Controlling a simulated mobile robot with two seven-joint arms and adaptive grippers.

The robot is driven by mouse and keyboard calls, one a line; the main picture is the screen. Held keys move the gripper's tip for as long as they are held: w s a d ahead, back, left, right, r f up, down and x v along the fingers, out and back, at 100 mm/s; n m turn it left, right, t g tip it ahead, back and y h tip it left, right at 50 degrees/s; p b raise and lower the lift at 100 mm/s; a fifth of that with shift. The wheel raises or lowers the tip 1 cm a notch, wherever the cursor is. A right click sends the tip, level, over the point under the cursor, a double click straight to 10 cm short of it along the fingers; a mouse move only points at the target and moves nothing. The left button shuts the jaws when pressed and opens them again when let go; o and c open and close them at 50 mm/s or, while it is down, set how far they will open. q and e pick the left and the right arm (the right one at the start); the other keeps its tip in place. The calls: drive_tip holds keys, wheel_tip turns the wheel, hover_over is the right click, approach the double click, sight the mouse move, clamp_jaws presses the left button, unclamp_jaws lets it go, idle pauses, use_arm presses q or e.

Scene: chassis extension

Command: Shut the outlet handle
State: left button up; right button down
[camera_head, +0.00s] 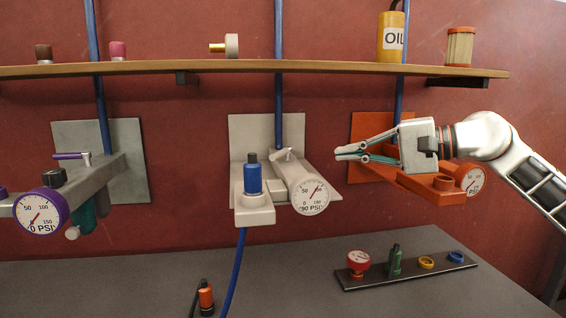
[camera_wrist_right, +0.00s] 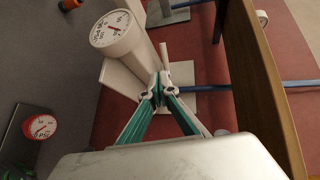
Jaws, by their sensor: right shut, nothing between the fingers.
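The white middle wall unit (camera_head: 252,212) has a gauge (camera_head: 309,196) on its front, a blue fitting (camera_head: 252,178) on its left and a small pale handle (camera_head: 289,154) on top. My right gripper (camera_head: 338,153) is shut and empty, to the right of this handle, fingers pointing left. In the right wrist view the gripper tips (camera_wrist_right: 159,80) overlap the white unit, and its gauge (camera_wrist_right: 115,32) shows behind them. A pale bar (camera_wrist_right: 164,56), perhaps the handle, shows just beyond the tips. I cannot tell whether they touch. My left gripper is out of view.
A wooden shelf (camera_head: 160,69) runs above the units. An orange unit (camera_head: 432,190) stands partly behind my right gripper. A left unit (camera_head: 100,174) has a purple lever (camera_head: 68,156). A dark rack (camera_head: 410,272) with several parts lies on the bench (camera_head: 130,285).

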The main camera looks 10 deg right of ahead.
drive_tip(key=p, duration=0.1)
approach(281, 155)
drive_tip(key=shift+y, duration=0.3)
drive_tip(key=x, duration=0.6)
drive_tip(key=shift+w+d+f, duration=0.1)
drive_tip(key=shift+w+d, duration=0.1)
drive_tip(key=shift+w+a+f, duration=0.1)
drive_tip(key=shift+w+a, duration=0.15)
drive_tip(key=shift+a, duration=0.05)
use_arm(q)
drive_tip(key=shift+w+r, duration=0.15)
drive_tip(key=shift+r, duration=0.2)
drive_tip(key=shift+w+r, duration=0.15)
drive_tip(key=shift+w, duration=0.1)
use_arm(e)
drive_tip(key=shift+a, duration=0.25)
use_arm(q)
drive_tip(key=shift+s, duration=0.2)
use_arm(e)
drive_tip(key=shift+a, duration=0.1)
